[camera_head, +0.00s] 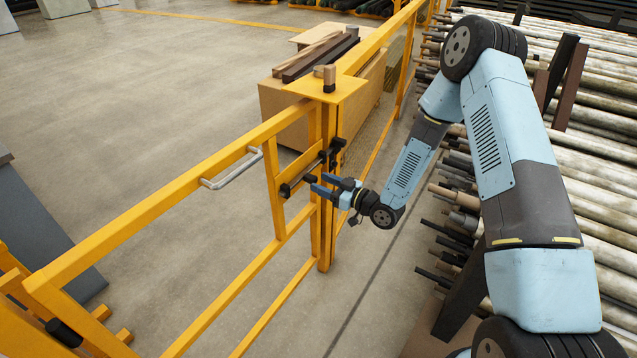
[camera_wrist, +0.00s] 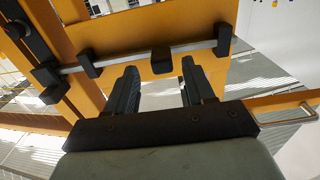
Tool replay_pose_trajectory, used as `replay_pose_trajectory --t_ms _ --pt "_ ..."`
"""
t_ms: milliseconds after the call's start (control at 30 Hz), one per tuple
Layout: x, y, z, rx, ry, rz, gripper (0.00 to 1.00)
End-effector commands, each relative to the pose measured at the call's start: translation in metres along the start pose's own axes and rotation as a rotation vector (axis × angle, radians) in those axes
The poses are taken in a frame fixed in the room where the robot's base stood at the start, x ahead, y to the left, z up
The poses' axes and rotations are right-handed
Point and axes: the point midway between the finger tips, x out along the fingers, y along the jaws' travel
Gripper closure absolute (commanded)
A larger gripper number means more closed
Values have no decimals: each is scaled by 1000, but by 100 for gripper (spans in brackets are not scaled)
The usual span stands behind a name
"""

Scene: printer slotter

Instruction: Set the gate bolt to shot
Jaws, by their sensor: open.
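The yellow gate (camera_head: 150,212) stands at the post (camera_head: 327,235). The gate bolt (camera_head: 300,182) is mounted on the gate's plate near that post. In the wrist view the bolt is a silver rod (camera_wrist: 198,46) running through black brackets, with a black knob (camera_wrist: 161,60) between them. The rod's left end reaches close to a black block (camera_wrist: 46,75) on the post side; I cannot tell whether it enters it. My gripper (camera_head: 320,184) is open before the bolt. In the wrist view its fingers (camera_wrist: 159,68) are on either side of the knob, apart from it.
A silver pull handle (camera_head: 232,170) is on the gate's top rail. A cardboard box (camera_head: 275,108) with dark and wooden bars stands behind the post. A rack of pale rollers (camera_head: 590,160) fills the right side. The grey floor left of the gate is mostly clear.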

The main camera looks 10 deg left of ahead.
Motion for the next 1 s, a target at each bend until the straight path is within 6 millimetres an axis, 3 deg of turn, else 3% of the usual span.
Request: replay_pose_trajectory --t_ms 300,500,700,1000 --pt "-65 0 1 1 -2 3 47" --pt "-95 -1 1 0 -2 3 47" --pt "-109 -1 1 0 -1 1 47" --pt "-111 -2 1 0 -1 0 47"
